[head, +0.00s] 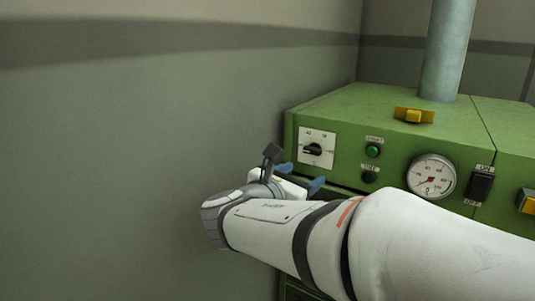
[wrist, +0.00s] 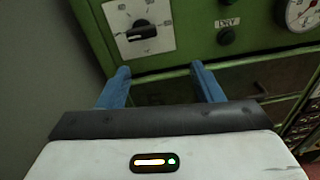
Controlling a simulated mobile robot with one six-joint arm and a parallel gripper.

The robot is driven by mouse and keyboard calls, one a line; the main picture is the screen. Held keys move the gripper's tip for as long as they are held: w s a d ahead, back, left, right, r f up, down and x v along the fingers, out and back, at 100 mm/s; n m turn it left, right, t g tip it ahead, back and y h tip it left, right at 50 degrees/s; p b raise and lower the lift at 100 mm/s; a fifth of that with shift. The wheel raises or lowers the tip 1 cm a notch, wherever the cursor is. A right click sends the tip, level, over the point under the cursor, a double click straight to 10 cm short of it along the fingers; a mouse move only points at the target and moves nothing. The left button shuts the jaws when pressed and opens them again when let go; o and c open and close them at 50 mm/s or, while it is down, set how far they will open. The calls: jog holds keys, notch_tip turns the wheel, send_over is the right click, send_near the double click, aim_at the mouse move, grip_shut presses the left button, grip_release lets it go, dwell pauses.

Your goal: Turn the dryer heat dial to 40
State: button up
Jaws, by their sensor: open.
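The heat dial (head: 313,149) is a black knob on a white square plate at the left of the green dryer front. The plate's numbers are too small to read surely. My gripper (head: 302,175) is open and empty, just below the dial plate in the head view. In the wrist view its blue fingertips (wrist: 160,68) stand apart, below the dial and not touching it.
Right of the dial are a green button (head: 373,151), a black button (head: 370,176), a round gauge (head: 432,176) and a black switch (head: 480,185). A yellow latch (head: 414,115) and a grey pipe (head: 446,50) are on top. A bare wall (head: 130,130) fills the left.

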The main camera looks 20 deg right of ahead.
aim_at(311, 152)
jog(key=shift+n+t+h, duration=0.3)
jog(key=shift+n+t, duration=0.3)
jog(key=shift+n, duration=0.2)
jog(key=shift+w+d+r+p, duration=0.1)
jog(key=shift+w+d+r, duration=0.25)
jog(key=shift+w+d, duration=0.6)
jog(key=shift+w+d+r+p, duration=0.1)
jog(key=shift+w+d+r, duration=0.2)
jog(key=shift+w+d, duration=0.6)
jog(key=shift+w+d+r+p, duration=0.1)
jog(key=shift+w+d+r, duration=0.25)
jog(key=shift+w+d, duration=0.55)
jog(key=shift+w+a, duration=0.2)
jog(key=shift+c, duration=0.2)
jog(key=c, duration=1)
jog(key=shift+o, duration=0.2)
